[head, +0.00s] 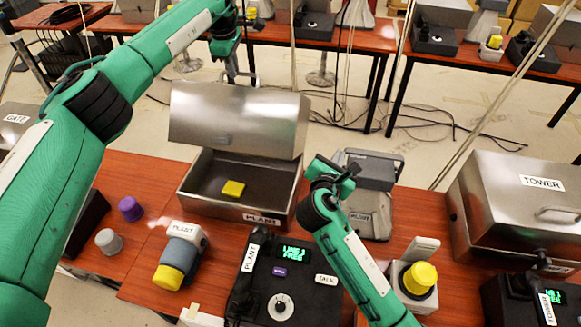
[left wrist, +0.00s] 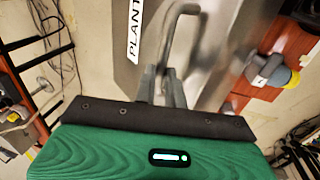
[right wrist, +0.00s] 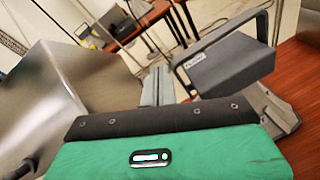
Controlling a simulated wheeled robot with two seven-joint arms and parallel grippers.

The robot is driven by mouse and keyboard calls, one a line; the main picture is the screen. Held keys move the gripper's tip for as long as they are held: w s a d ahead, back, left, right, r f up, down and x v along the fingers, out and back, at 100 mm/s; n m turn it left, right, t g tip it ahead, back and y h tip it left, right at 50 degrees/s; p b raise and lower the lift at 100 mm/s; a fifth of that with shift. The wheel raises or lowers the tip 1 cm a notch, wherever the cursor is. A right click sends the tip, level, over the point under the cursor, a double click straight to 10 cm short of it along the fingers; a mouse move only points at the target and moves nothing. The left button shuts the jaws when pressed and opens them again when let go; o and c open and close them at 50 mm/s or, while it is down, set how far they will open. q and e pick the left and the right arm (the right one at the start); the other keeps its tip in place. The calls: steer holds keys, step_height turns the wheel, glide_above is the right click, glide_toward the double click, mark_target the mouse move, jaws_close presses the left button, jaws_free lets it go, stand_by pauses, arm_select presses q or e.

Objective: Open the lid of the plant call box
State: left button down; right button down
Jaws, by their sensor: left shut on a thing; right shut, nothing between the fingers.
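The plant call box (head: 262,218) is a metal box on the red-brown table, labelled PLANT. Its lid (head: 235,118) stands raised at the back, and the inside shows with a yellow block (head: 233,188) on the floor. My left gripper (head: 240,78) is behind the top of the lid, partly hidden by my arm. In the left wrist view its fingers (left wrist: 163,78) are shut on the lid's bar handle (left wrist: 172,40). My right gripper (head: 332,168) is shut and empty, right of the box. Its fingers (right wrist: 157,86) are near a grey PLANT device (right wrist: 230,55).
A black PLANT phone unit (head: 290,290) stands in front of the box. A shut TOWER box (head: 520,200) is at right. A yellow-capped PLANT item (head: 180,255), a purple knob (head: 131,208) and a grey knob (head: 109,241) stand at left.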

arm_select(q)
steer(key=shift+f, duration=0.2)
arm_select(e)
steer(key=s+a+f+n+g+y, duration=0.1)
steer(key=s+a+f+n, duration=0.15)
steer(key=s+a, duration=0.35)
steer(key=s+a+f+n+g+y, duration=0.1)
steer(key=s+a+f+n+y, duration=0.15)
steer(key=a, duration=0.55)
steer(key=w+d+n, duration=0.1)
steer(key=w+d, duration=0.1)
steer(key=w, duration=0.8)
steer(key=shift+w+f+h, duration=0.15)
steer(key=shift+f+h, duration=0.25)
steer(key=shift+h, duration=0.05)
